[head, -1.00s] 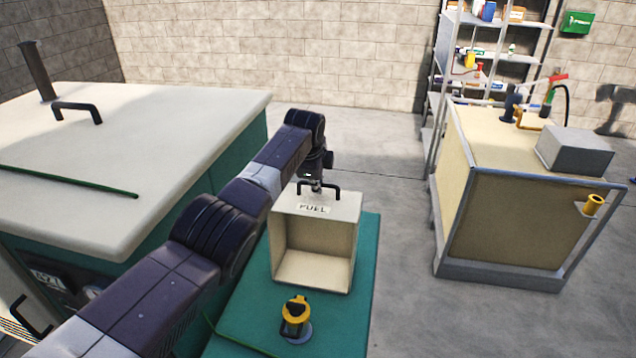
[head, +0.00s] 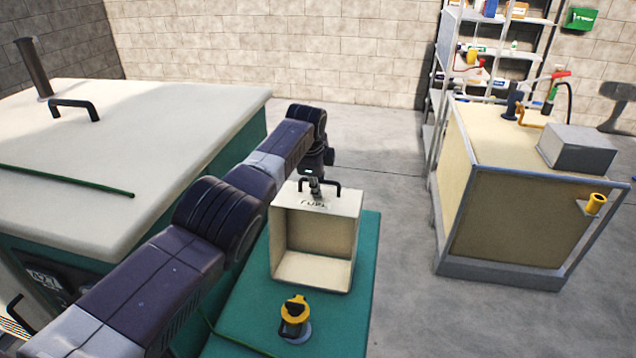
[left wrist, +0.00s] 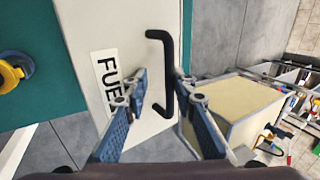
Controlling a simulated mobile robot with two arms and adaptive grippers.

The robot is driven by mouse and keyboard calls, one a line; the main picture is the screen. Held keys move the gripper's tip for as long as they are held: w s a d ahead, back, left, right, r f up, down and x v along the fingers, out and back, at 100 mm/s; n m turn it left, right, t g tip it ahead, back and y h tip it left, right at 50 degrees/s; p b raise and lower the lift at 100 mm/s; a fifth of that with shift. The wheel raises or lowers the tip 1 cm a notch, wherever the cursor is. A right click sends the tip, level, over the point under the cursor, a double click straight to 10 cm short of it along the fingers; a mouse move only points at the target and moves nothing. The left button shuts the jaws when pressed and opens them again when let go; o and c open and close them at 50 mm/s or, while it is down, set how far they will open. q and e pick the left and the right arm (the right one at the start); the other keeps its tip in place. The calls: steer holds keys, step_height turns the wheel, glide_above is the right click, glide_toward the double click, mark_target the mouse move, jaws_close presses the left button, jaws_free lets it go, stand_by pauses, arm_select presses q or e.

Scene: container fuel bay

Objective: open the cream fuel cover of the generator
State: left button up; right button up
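The cream fuel cover (head: 281,245) is a hollow box lid standing swung up on the generator's green top (head: 350,310), its open side facing me. Its top bears a FUEL label, also seen in the left wrist view (left wrist: 107,75), and a black handle (head: 336,187). The yellow-capped fuel filler (head: 295,312) is exposed in front of it. My left gripper (head: 315,187) is at the handle. In the left wrist view its fingers (left wrist: 160,95) are apart, with the black handle (left wrist: 164,75) showing between them; I cannot tell whether they touch it. My right gripper is out of view.
The generator's large cream-topped body (head: 170,150) stands at left. A cream tank in a grey frame (head: 510,225) stands at right, with a stocked shelf (head: 490,60) behind it. Grey floor between generator and tank is clear.

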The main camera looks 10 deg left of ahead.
arm_select(q)
steer(key=shift+r, duration=0.2)
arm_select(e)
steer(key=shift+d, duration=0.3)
arm_select(q)
steer(key=shift+s+r, duration=0.15)
steer(key=shift+r, duration=0.5)
steer(key=v, duration=1)
steer(key=shift+s+r, duration=0.15)
steer(key=shift+s, duration=0.2)
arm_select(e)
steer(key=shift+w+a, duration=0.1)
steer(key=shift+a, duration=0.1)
